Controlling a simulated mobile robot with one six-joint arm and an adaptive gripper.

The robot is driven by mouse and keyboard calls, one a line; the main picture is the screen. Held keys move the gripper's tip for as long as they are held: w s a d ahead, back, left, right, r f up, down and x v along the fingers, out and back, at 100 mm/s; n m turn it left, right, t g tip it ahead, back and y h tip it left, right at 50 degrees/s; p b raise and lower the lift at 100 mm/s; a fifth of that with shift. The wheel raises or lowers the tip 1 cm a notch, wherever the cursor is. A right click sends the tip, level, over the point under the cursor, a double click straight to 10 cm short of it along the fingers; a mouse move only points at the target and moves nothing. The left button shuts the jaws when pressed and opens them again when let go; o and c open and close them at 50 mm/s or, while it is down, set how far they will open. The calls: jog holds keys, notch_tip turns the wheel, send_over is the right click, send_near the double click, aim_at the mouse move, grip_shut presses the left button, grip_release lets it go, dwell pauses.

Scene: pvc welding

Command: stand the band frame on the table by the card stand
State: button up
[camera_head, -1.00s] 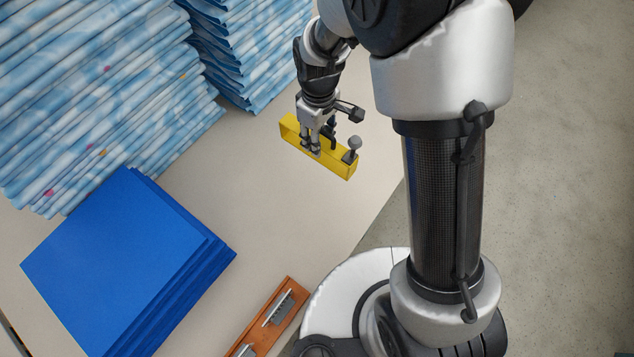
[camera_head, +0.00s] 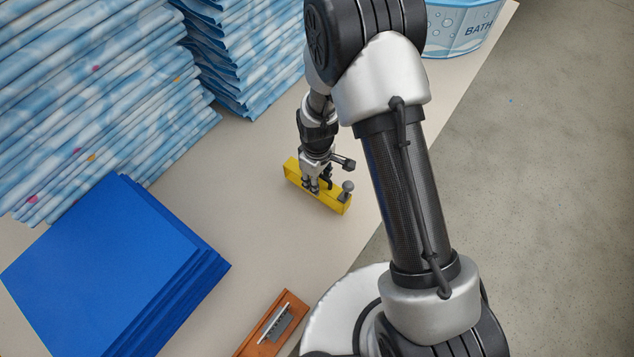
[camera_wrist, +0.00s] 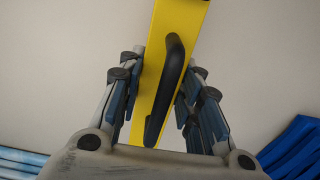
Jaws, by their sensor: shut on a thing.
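The band frame is a yellow, long and narrow frame (camera_head: 325,202) with a black handle and a grey knob at its right end. My gripper (camera_head: 312,189) points down and is shut on its black handle. In the wrist view the black handle (camera_wrist: 170,80) lies between the fingers, along the yellow face (camera_wrist: 180,18). The frame is over the bare table near its right edge; I cannot tell whether its underside touches. A brown stand (camera_head: 272,348) with an upright grey piece, perhaps the card stand, is at the bottom, partly cut off.
A stack of blue sheets (camera_head: 100,260) lies left of the brown stand. Tall stacks of folded light-blue patterned sheeting (camera_head: 90,90) fill the upper left. A blue tub marked BATH (camera_head: 460,25) is at the top right. The table (camera_head: 245,195) between is clear.

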jog(key=shift+f, duration=0.8)
jog(key=shift+f, duration=0.1)
jog(key=o, duration=1.2)
jog(key=shift+c, duration=0.2)
notch_tip(320, 180, up, 12)
jog(key=p, duration=0.3)
jog(key=shift+r, duration=0.25)
